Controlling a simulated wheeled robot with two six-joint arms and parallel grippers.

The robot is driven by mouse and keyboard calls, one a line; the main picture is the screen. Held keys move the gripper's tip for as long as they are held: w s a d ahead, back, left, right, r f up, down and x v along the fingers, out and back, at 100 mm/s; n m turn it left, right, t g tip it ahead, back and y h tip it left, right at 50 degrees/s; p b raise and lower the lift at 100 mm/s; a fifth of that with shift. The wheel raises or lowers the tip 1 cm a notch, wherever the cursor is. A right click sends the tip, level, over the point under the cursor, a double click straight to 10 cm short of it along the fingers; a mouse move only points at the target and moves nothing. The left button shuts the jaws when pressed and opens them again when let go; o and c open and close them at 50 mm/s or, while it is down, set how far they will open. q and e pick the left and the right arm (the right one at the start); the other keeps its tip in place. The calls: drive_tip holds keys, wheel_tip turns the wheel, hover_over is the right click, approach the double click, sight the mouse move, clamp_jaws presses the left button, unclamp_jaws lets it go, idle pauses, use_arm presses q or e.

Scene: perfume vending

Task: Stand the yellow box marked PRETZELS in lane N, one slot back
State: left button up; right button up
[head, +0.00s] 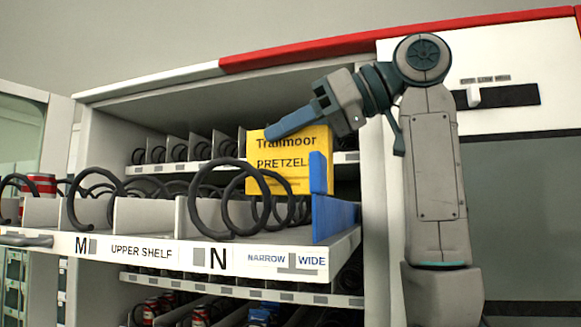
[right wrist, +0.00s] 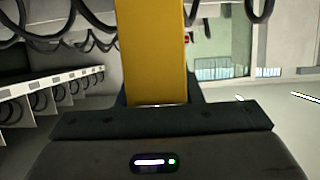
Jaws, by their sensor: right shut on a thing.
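The yellow box marked PRETZEL (head: 283,146), its last letter cut off, is upright at the right end of the upper shelf. My right gripper (head: 298,122) comes from the upper right and is shut on the box near its top. The box's lower part shows behind the front loops of the lane N coil (head: 240,199); I cannot tell whether it touches the shelf. The lane N label (head: 217,260) is on the shelf's front edge. In the right wrist view the box (right wrist: 152,50) stands out from the gripper's dark body. My left gripper is not in view.
A blue divider (head: 335,217) with an upright blue tab (head: 318,173) borders lane N on the right. Lane M (head: 84,246) is to the left, with coils and white dividers (head: 146,216). A red can (head: 40,185) is farther left. The cabinet's right wall (head: 374,160) is close to the arm.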

sight(286, 169)
drive_tip(key=shift+w+a+f, duration=0.25)
drive_tip(key=shift+w+f, duration=0.15)
drive_tip(key=shift+f, duration=0.2)
drive_tip(key=shift+w+a+f, duration=0.25)
drive_tip(key=shift+w+f, duration=0.15)
drive_tip(key=shift+f, duration=0.15)
wheel_tip(286, 169, down, 2)
drive_tip(key=shift+s+d+f+p, duration=0.1)
drive_tip(key=shift+f+p, duration=0.15)
drive_tip(key=shift+p, duration=0.15)
drive_tip(key=shift+s+d, duration=0.1)
drive_tip(key=shift+f, duration=0.2)
drive_tip(key=o, duration=1)
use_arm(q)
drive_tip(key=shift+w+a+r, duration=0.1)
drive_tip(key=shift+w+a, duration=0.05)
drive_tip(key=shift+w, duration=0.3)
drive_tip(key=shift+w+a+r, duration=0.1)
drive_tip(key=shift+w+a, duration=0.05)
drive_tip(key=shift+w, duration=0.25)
